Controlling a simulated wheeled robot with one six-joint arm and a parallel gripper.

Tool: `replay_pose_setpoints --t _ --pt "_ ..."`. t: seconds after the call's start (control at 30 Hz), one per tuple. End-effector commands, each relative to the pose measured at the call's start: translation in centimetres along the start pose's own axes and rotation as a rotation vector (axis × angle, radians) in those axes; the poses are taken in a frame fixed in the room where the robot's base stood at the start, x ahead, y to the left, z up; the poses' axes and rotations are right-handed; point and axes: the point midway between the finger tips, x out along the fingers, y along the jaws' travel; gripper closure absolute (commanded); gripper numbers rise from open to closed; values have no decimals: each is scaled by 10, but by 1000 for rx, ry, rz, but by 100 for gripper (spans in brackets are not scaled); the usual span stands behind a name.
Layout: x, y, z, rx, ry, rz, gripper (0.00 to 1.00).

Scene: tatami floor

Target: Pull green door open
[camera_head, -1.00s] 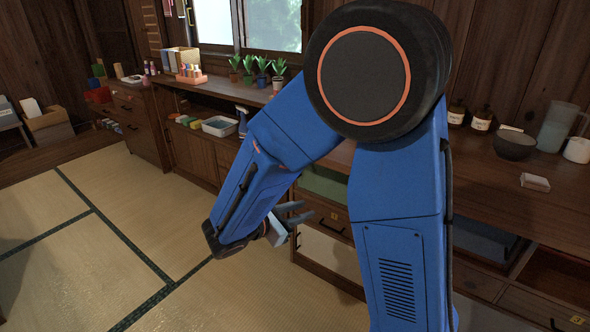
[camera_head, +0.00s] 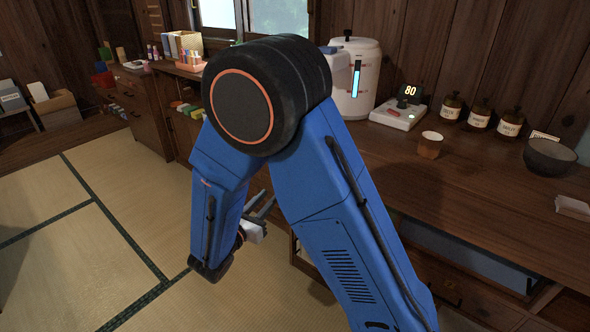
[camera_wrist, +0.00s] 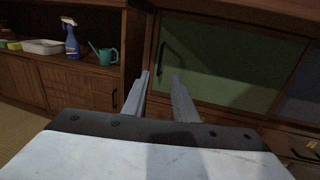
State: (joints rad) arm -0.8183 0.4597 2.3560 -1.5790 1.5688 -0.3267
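The green door (camera_wrist: 220,66) is a flat green panel in a wooden frame, seen in the wrist view. It looks closed. Its dark vertical handle (camera_wrist: 162,57) is near the door's left edge. My gripper (camera_wrist: 160,82) is open and empty, with its two fingers apart and pointing toward the handle. The fingertips appear a little below the handle and short of it. In the head view my gripper (camera_head: 265,203) shows low beside the cabinet, partly behind my arm. The green door is hidden behind my arm there.
A spray bottle (camera_wrist: 70,38), a teal watering can (camera_wrist: 104,54) and a white tub (camera_wrist: 43,47) stand on an open shelf left of the door. The counter (camera_head: 480,195) above holds a white dispenser (camera_head: 354,80), a scale (camera_head: 398,113) and a cup (camera_head: 430,145). Tatami floor (camera_head: 75,265) is clear at left.

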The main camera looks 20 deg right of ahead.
Motion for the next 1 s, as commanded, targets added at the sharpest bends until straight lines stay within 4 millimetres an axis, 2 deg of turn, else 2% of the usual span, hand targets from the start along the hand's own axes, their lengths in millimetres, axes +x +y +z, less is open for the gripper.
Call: replay_pose_setpoints --t 1.0 --pt "146 -2 0 1 1 -5 74"
